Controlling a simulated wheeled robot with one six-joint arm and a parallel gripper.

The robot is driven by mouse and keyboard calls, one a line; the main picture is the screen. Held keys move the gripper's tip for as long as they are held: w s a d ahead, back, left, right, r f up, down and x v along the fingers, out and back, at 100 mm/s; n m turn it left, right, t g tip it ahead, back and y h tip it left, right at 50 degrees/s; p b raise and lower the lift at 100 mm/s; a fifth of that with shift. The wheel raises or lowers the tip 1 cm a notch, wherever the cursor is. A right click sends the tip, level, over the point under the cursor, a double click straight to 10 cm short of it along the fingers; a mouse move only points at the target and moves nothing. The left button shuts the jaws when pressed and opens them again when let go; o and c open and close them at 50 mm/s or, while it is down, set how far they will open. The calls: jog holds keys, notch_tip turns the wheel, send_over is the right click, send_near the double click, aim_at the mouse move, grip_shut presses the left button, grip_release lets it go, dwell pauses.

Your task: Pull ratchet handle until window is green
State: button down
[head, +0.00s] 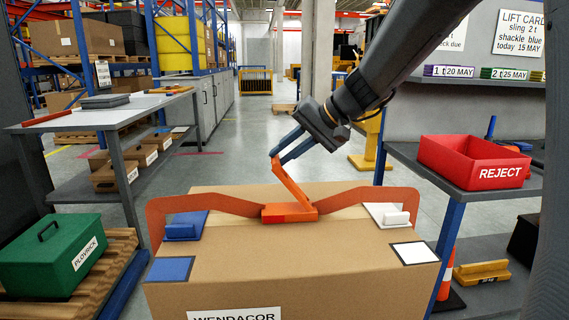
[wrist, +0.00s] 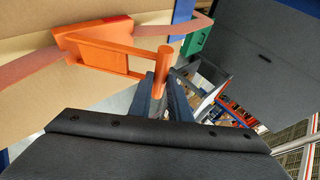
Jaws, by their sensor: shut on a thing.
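The orange ratchet (head: 289,213) sits on the strap (head: 350,196) at the middle of a large cardboard box (head: 290,265). Its handle (head: 289,186) stands raised, leaning slightly left toward its top. My gripper (head: 284,152) is shut on the handle's upper end. In the wrist view the handle's round end (wrist: 162,68) is at the fingers (wrist: 168,98). A red patch shows on the ratchet body in both views, and it may be the window; I see no green on the ratchet. The strap runs slack, bowed up off the box.
A blue corner piece (head: 185,226) and a white one (head: 390,214) lie under the strap's sides. Right stands a bench with a red REJECT bin (head: 473,162); left are a grey table (head: 105,115) and a green case (head: 52,255) on a pallet.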

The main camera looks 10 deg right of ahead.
jog(key=shift+s+d+f, duration=0.1)
jog(key=shift+d+f, duration=0.6)
jog(key=shift+d, duration=0.05)
jog(key=c, duration=2)
grip_release()
jog(key=o, duration=0.4)
jog(key=shift+d, duration=0.25)
jog(key=shift+c, duration=0.2)
jog(key=shift+a+r, duration=0.1)
jog(key=shift+a, duration=0.05)
jog(key=shift+a+r, duration=0.2)
jog(key=v, duration=0.7)
jog(key=shift+d+r, duration=0.2)
jog(key=shift+r, duration=0.15)
